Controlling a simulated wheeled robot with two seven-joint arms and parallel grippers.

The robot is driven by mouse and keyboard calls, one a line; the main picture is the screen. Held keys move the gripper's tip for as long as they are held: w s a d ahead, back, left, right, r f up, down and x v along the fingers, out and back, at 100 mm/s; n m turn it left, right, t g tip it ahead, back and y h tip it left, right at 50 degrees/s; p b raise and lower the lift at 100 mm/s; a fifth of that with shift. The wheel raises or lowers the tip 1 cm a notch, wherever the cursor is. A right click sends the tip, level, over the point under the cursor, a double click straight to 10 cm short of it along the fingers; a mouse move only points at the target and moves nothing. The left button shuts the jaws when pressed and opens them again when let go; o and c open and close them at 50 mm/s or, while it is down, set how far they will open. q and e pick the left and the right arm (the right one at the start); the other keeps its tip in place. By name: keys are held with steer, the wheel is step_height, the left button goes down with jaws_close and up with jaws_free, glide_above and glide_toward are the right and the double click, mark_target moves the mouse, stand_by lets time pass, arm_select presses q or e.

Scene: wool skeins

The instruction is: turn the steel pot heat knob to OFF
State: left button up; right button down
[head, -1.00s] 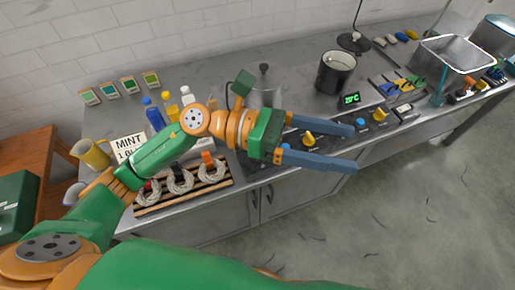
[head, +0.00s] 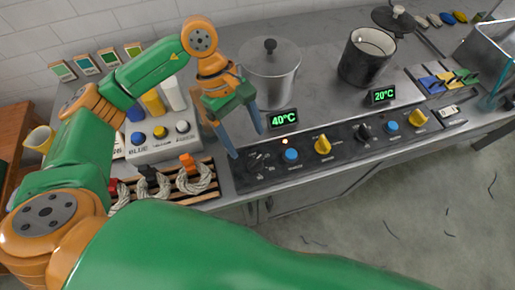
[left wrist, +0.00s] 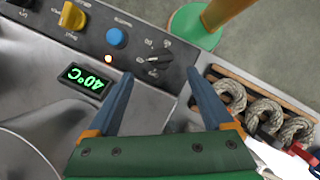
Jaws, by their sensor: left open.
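The steel pot (head: 270,75) stands lidded at the back of the counter, with a green 40°C display (head: 284,119) in front of it. Its black heat knob (left wrist: 160,58) shows on the dark panel in the left wrist view, beside a blue button (left wrist: 116,37). The small labels around the knob are too blurred to read. My left gripper (head: 247,143) is open and points down at the panel's left end. In the wrist view the knob lies just beyond the gap between the fingertips, with no contact visible. My right gripper is out of view.
A yellow knob (head: 323,144) sits right of the blue button. A dark pot (head: 366,58) with a 20°C display (head: 383,96) and its own controls stands further right. Wool skeins (head: 195,178) lie on a rack left of the panel. A small light (head: 285,142) glows orange.

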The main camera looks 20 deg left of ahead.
mark_target(254, 160)
arm_select(q)
steer(key=p+x, duration=0.1)
steer(key=x, duration=0.2)
steer(key=p+x, duration=0.1)
steer(key=x, duration=0.1)
steer(key=shift+s+d+f, duration=0.25)
steer(key=shift+f, duration=0.05)
steer(key=shift+d+f, duration=0.15)
steer(key=shift+f, duration=0.3)
jaws_close()
steer(key=shift+f+n+t+b, duration=0.15)
steer(key=shift+n+t+b, duration=0.35)
steer(key=shift+n+b, duration=0.7)
steer(key=n+b, duration=0.1)
steer(key=n+t+b, duration=0.1)
steer(key=n, duration=0.1)
steer(key=shift+s+n+h+b, duration=0.15)
steer(key=shift+n+h+b, duration=0.15)
steer(key=shift+b, duration=0.1)
steer(key=n+t+b, duration=0.1)
steer(key=n+b, duration=0.1)
steer(key=n, duration=0.1)
steer(key=shift+s+t+b, duration=0.1)
steer(key=shift+t+b, duration=0.2)
steer(key=shift+n+t+y+b, duration=0.45)
steer(key=shift+n+b, duration=0.45)
steer(key=shift+n, duration=0.5)
steer(key=shift+r, duration=0.2)
